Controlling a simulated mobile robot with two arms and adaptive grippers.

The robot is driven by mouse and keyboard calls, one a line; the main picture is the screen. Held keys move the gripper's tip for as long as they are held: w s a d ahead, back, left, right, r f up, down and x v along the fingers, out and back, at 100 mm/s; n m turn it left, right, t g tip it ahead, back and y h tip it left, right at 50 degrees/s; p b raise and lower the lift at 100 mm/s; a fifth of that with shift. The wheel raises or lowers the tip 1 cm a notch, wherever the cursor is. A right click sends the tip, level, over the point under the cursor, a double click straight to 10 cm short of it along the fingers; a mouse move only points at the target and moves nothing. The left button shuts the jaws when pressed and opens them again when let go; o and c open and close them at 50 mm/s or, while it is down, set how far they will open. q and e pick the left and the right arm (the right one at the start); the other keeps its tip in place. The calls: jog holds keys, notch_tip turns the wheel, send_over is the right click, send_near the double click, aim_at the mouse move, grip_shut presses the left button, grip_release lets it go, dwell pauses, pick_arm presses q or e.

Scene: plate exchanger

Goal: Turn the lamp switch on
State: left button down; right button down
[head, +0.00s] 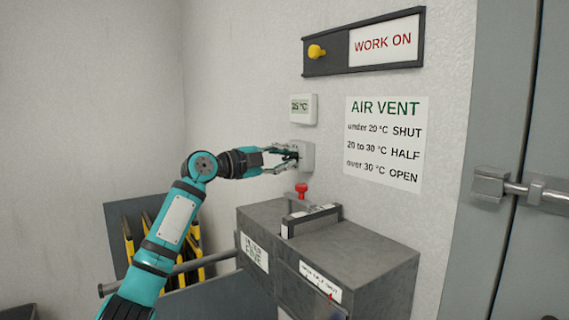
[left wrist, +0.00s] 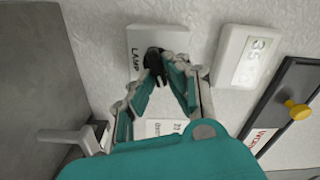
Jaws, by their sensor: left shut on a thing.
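The lamp switch is a white wall plate (head: 308,154) below the small display in the head view. In the left wrist view the plate (left wrist: 140,42) carries the word LAMP and a black knob (left wrist: 154,60). My left gripper (head: 292,153) reaches it from the left, and its fingertips (left wrist: 160,72) are closed on the black knob. The fingers hide part of the knob, so I cannot tell which way it is set. My right gripper is in neither view.
A display (head: 303,109) reading 35 °C hangs just above the switch. Below are a red knob (head: 301,188) and a grey box (head: 350,250). An AIR VENT notice (head: 385,140) and a WORK ON sign (head: 382,43) with a yellow knob are to the right.

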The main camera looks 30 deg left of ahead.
pick_arm(q)
jog(key=shift+f+m+b, duration=0.15)
jog(key=shift+m+b, duration=0.1)
jog(key=shift+m, duration=0.7)
jog(key=shift+f+m+b, duration=0.1)
jog(key=shift+m+b, duration=0.15)
jog(key=shift+m, duration=0.7)
jog(key=c, duration=1.4)
grip_release()
jog(key=shift+o, duration=0.2)
jog(key=shift+s, duration=0.1)
jog(key=shift+s, duration=0.15)
jog(key=v, duration=1.1)
jog(key=shift+s+a, duration=0.15)
jog(key=shift+s, duration=0.1)
